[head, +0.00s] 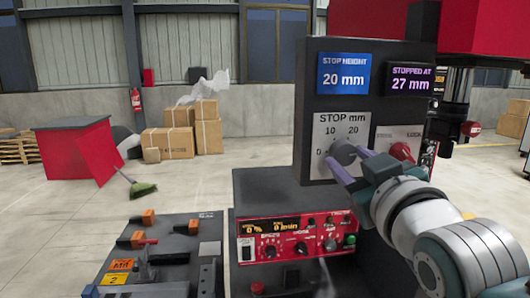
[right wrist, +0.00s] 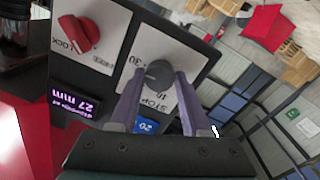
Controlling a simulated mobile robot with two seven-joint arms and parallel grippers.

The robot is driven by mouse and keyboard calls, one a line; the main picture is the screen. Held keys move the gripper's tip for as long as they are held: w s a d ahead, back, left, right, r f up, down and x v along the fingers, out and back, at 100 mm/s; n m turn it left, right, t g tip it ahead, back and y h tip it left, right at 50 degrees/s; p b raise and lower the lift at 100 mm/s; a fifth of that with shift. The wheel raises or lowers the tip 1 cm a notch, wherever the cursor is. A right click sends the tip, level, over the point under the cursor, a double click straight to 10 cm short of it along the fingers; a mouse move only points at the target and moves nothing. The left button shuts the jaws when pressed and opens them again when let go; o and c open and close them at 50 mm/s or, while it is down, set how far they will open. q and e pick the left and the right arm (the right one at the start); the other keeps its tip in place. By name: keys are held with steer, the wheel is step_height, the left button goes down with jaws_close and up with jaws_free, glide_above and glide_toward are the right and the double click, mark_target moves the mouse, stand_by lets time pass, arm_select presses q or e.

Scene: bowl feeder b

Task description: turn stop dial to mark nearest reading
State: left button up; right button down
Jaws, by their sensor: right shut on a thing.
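The stop dial (head: 344,152) is a dark grey knob on a white plate labelled STOP mm, with marks 0, 10 and 20 readable in the head view. My right gripper (head: 350,166) has its purple fingers shut on the dial from either side. The right wrist view also shows the dial (right wrist: 158,73) between the fingertips (right wrist: 157,80). Its pointer is too small to read. The blue screen (head: 343,74) reads STOP HEIGHT 20 mm. The dark screen (head: 411,80) reads STOPPED AT 27 mm. My left gripper is not in view.
A red lock knob (head: 402,151) sits right of the dial, close to my right gripper. Below is a red control panel (head: 297,239) with small knobs. A dark bench with orange-topped parts (head: 148,217) stands at lower left. Cardboard boxes (head: 168,143) stand behind on open floor.

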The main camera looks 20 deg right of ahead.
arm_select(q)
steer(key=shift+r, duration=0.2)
arm_select(e)
steer(key=shift+m, duration=0.5)
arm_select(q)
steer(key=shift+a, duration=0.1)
arm_select(e)
steer(key=shift+c, duration=1.8)
jaws_free()
